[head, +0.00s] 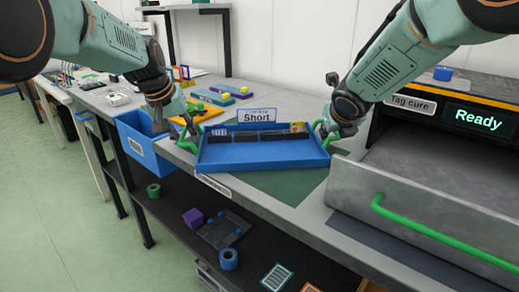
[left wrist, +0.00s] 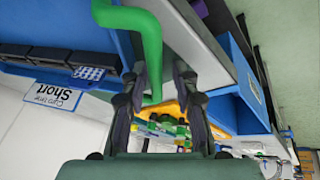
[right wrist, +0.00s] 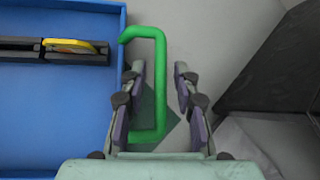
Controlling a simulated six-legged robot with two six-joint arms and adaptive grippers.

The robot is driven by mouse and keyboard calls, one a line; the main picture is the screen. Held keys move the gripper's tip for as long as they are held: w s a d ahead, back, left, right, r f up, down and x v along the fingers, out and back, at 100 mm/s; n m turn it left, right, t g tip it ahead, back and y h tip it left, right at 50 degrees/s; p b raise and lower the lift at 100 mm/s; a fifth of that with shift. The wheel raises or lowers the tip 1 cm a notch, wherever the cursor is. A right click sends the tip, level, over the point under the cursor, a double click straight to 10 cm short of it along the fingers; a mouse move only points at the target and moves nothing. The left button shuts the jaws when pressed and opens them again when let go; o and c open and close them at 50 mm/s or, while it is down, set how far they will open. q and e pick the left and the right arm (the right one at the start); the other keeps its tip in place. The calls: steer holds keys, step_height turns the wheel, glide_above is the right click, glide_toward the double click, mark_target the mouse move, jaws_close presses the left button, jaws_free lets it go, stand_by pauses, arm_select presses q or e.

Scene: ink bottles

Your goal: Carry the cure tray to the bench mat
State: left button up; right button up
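The blue cure tray (head: 262,161) has a green handle at each end and a card reading "Short" (head: 257,116) at its back. It holds a row of dark blocks, with a yellow piece at the right. It covers part of the dark green bench mat (head: 290,186); I cannot tell whether its base touches. My left gripper (left wrist: 162,95) is open, the tray's left handle (left wrist: 149,45) between its fingers, nearer one finger. My right gripper (right wrist: 160,90) is open around the right handle (right wrist: 160,75), with gaps beside the bar.
A grey cure unit reading "Ready" (head: 478,119) stands at the right, its drawer front with a green bar (head: 440,232) close to the tray. A blue bin (head: 140,143) hangs at the bench's left. Yellow and green parts (head: 205,112) lie behind. A lower shelf holds a blue roll (head: 228,259).

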arm_select(q)
steer(key=shift+s+r, duration=0.1)
steer(key=shift+s, duration=0.05)
arm_select(e)
steer(key=shift+s+r, duration=0.15)
arm_select(q)
steer(key=shift+d, duration=0.1)
steer(key=shift+r, duration=0.15)
arm_select(e)
steer(key=shift+s+r, duration=0.25)
steer(key=shift+r, duration=0.1)
arm_select(q)
steer(key=v, duration=1.1)
steer(key=shift+s+r, duration=0.25)
steer(key=shift+r, duration=0.05)
arm_select(e)
steer(key=v, duration=1.1)
steer(key=shift+a+f, duration=0.1)
steer(key=shift+f, duration=0.1)
